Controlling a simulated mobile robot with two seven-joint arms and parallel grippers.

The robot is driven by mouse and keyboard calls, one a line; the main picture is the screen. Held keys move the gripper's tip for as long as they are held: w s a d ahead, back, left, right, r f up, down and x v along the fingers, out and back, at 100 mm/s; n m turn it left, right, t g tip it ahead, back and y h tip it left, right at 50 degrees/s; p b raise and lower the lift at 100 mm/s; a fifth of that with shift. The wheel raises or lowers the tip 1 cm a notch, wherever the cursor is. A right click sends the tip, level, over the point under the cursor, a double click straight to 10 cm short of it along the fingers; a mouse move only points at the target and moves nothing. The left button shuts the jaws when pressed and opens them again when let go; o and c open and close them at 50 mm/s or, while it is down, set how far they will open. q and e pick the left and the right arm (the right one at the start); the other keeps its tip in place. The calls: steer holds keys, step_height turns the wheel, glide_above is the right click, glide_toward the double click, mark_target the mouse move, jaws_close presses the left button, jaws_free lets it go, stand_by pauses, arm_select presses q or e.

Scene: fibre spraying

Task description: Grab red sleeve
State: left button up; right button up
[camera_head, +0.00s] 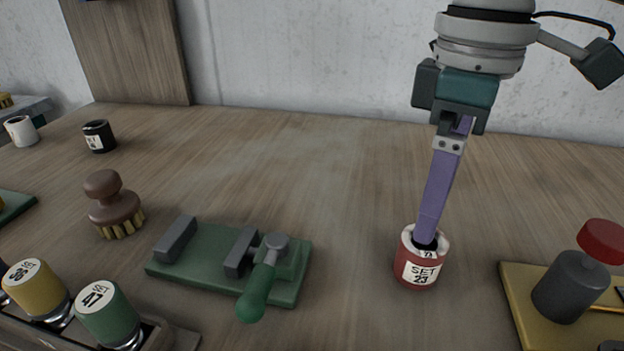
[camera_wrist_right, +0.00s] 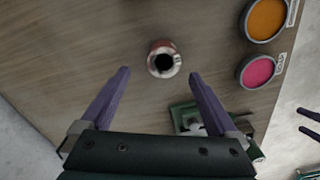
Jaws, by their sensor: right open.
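The red sleeve (camera_head: 418,270), with a white label reading SET 23 and a dark hole in its top, stands upright on the wooden table, right of centre in the head view. My right gripper (camera_head: 427,238) comes down from above, its purple fingers over the sleeve. In the right wrist view my right gripper (camera_wrist_right: 159,73) is open and empty, and the red sleeve (camera_wrist_right: 164,60) shows beyond the fingertips, between their lines. The head view cannot tell whether a finger touches it. Two purple bars at the wrist view's right edge may be my left gripper's fingers.
A green fixture (camera_head: 208,276) with grey blocks and a green-handled lever lies left of the sleeve. A yellow plate (camera_head: 521,299) with a dark cylinder and red cap is at the right. A brown brush (camera_head: 112,203) and labelled spools (camera_head: 107,312) are at the left. Table behind the sleeve is clear.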

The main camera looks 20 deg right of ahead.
mark_target(421, 253)
steer(key=f, duration=0.5)
steer(key=f+b, duration=0.1)
steer(key=f, duration=0.2)
steer(key=shift+s+a+f, duration=0.2)
steer(key=shift+s+f, duration=0.05)
steer(key=shift+f, duration=0.05)
steer(key=shift+c, duration=0.2)
jaws_close()
